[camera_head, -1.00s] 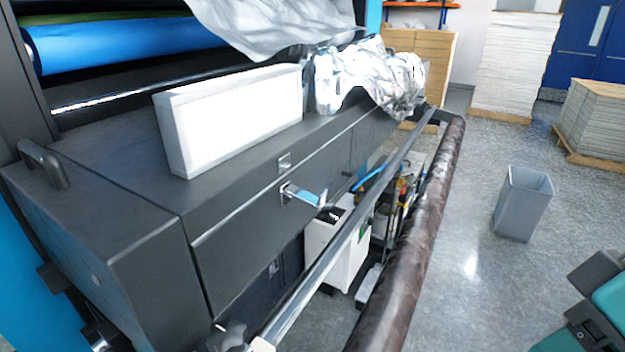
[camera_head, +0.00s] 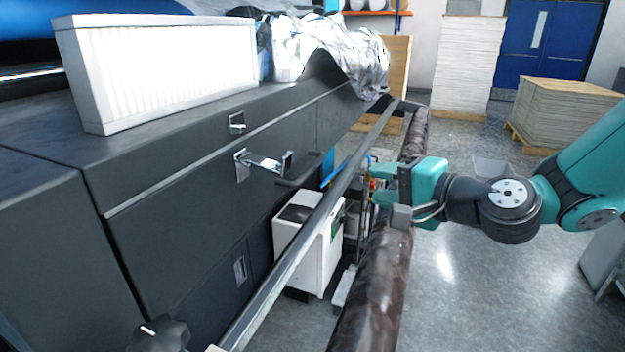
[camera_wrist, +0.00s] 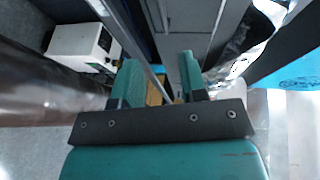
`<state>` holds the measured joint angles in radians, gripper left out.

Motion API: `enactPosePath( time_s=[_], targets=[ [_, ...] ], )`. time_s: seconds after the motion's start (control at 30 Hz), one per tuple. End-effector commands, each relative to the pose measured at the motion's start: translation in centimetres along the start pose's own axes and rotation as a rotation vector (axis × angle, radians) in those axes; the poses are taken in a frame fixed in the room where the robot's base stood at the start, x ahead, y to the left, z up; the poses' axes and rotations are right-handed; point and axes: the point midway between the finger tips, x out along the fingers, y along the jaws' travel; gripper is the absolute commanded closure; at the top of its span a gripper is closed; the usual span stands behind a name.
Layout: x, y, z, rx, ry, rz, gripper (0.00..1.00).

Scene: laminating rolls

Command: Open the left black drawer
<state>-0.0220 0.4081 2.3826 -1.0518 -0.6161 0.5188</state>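The left black drawer (camera_head: 190,205) is the dark front panel of the machine, and it looks closed. A metal handle (camera_head: 265,163) sticks out near its upper right edge. A dark bar handle (camera_head: 300,170) shows just right of it. My gripper (camera_head: 378,196) is to the right of the drawer, by the long rails and apart from both handles. In the wrist view my gripper (camera_wrist: 160,82) has its two teal fingers spread with a gap between them and nothing held.
A metal rail (camera_head: 310,228) and a thick brown roller (camera_head: 380,270) run along the machine's front. A white box unit (camera_head: 305,245) stands beneath. A white filter-like panel (camera_head: 165,75) and crumpled foil (camera_head: 320,45) lie on top. The floor to the right is mostly open.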

Motion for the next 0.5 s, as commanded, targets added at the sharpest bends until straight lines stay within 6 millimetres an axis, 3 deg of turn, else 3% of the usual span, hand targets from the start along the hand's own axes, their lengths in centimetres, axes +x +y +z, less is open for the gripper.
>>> enactPosePath(
  time_s=[0.17, 0.5],
  targets=[
    [2.5, -0.4, 0.0, 0.002, -0.001, -0.003, 0.61],
    [10.2, -0.5, 0.0, -0.001, -0.001, -0.001, 0.61]
  ],
)
